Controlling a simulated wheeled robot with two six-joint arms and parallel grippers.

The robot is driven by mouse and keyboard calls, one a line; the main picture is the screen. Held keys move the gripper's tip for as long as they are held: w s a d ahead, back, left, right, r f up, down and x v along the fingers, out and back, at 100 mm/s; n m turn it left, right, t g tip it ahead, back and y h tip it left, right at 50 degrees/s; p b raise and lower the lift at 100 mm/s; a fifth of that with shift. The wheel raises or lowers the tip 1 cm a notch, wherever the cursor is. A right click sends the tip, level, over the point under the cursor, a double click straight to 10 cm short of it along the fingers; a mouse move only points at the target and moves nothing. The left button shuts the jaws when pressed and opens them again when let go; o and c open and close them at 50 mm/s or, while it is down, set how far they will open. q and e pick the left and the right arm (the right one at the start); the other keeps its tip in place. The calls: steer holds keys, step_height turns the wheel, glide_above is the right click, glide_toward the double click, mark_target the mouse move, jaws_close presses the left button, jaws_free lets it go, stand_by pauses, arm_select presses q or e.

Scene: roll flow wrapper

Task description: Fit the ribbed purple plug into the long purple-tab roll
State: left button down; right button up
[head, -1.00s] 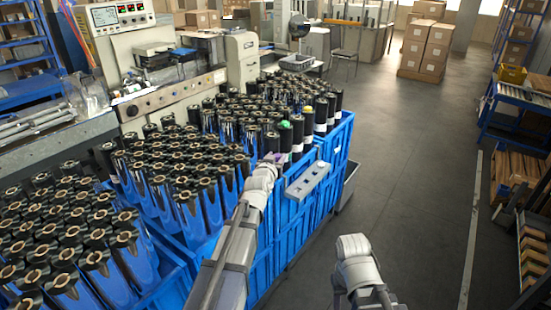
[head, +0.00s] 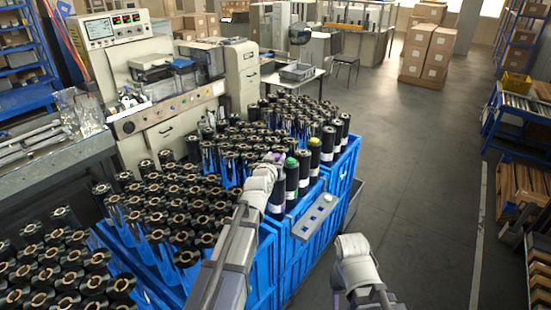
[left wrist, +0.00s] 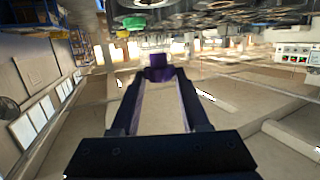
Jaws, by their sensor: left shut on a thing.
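My left gripper (head: 274,159) is shut on the purple plug (head: 279,155), which shows in the left wrist view (left wrist: 157,61) between the two fingertips. In the head view, the plug is at the near edge of the rolls, close to the top of a black roll (head: 277,193) partly hidden by my gripper.
Blue crates (head: 340,190) hold many upright black rolls. A grey holed rack (head: 314,216) sits at the crates' near side. A wrapping machine (head: 165,90) stands behind at the left. Free floor (head: 430,180) lies to the right.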

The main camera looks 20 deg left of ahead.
arm_select(q)
steer(key=shift+s+d, duration=0.15)
steer(key=shift+s, duration=0.1)
steer(key=shift+w+f+b, duration=0.15)
steer(key=shift+f+b, duration=0.7)
steer(key=shift+b, duration=0.05)
step_height(320, 180, down, 4)
steer(key=b, duration=0.4)
steer(key=shift+f+b, duration=0.55)
steer(key=shift+b, duration=0.05)
stand_by(0.5)
steer(key=c, duration=0.7)
jaws_free()
steer(key=p+v, duration=0.2)
steer(key=v, duration=0.9)
